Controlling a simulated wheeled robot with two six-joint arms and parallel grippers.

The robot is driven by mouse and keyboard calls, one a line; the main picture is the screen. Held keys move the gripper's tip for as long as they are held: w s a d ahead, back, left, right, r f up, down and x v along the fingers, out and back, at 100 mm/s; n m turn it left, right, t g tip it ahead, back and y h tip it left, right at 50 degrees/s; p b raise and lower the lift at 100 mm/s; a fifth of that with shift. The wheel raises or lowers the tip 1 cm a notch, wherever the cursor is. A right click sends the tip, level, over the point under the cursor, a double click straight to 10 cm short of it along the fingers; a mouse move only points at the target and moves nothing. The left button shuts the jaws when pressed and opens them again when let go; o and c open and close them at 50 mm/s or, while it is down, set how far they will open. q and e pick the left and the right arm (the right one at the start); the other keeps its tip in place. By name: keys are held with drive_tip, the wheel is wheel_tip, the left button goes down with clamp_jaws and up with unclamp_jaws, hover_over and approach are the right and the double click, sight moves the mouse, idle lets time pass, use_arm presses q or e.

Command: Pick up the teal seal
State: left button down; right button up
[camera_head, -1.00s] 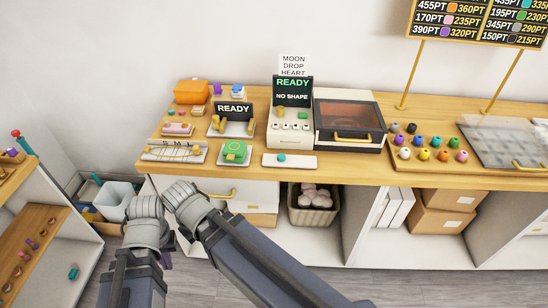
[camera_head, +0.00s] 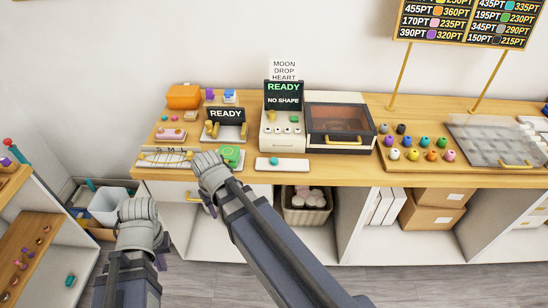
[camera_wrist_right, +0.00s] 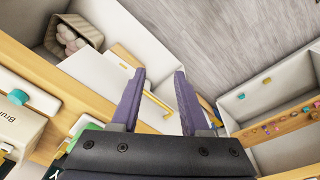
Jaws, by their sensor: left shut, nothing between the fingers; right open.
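A small teal piece (camera_head: 274,161) sits on a white plate (camera_head: 296,164) on the wooden counter, in front of the READY / NO SHAPE machine. It also shows at the left edge of the right wrist view (camera_wrist_right: 18,97). Another teal piece (camera_head: 70,280) lies on the low shelf at the left. I cannot tell which is the seal. My right gripper (camera_wrist_right: 160,95) is open and empty. In the head view it (camera_head: 209,160) is at the counter's front edge by the green block, left of the plate. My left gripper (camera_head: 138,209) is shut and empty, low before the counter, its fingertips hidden.
The green block (camera_head: 229,153) and a white board with a ruler-like marking (camera_head: 165,158) lie near my right gripper. A machine (camera_head: 283,125), a lidded box (camera_head: 340,120) and a tray of coloured pieces (camera_head: 390,163) stand rightward. A grey bin (camera_head: 107,205) is at left.

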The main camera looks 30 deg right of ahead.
drive_tip(key=o, duration=0.4)
drive_tip(key=w+d+r+m+p, duration=0.1)
drive_tip(key=w+d, duration=0.1)
drive_tip(key=d, duration=0.2)
drive_tip(key=w+d+r+m+t, duration=0.1)
drive_tip(key=w+d+r, duration=0.1)
drive_tip(key=d, duration=0.3)
drive_tip(key=w+d+r+m+p, duration=0.1)
drive_tip(key=w+d, duration=0.1)
drive_tip(key=d, duration=0.3)
drive_tip(key=shift+w+d+r+t+p, duration=0.1)
drive_tip(key=shift+d+r+t+p, duration=0.15)
drive_tip(key=shift+t+p, duration=0.15)
drive_tip(key=m+t+h+p, duration=0.1)
drive_tip(key=m, duration=0.1)
approach(274, 160)
use_arm(q)
drive_tip(key=shift+r+b, duration=1.1)
drive_tip(key=shift+r, duration=0.2)
use_arm(e)
drive_tip(key=shift+a+x, duration=0.2)
drive_tip(key=shift+x, duration=1.3)
use_arm(q)
drive_tip(key=shift+f, duration=0.1)
use_arm(e)
drive_tip(key=shift+f, duration=0.2)
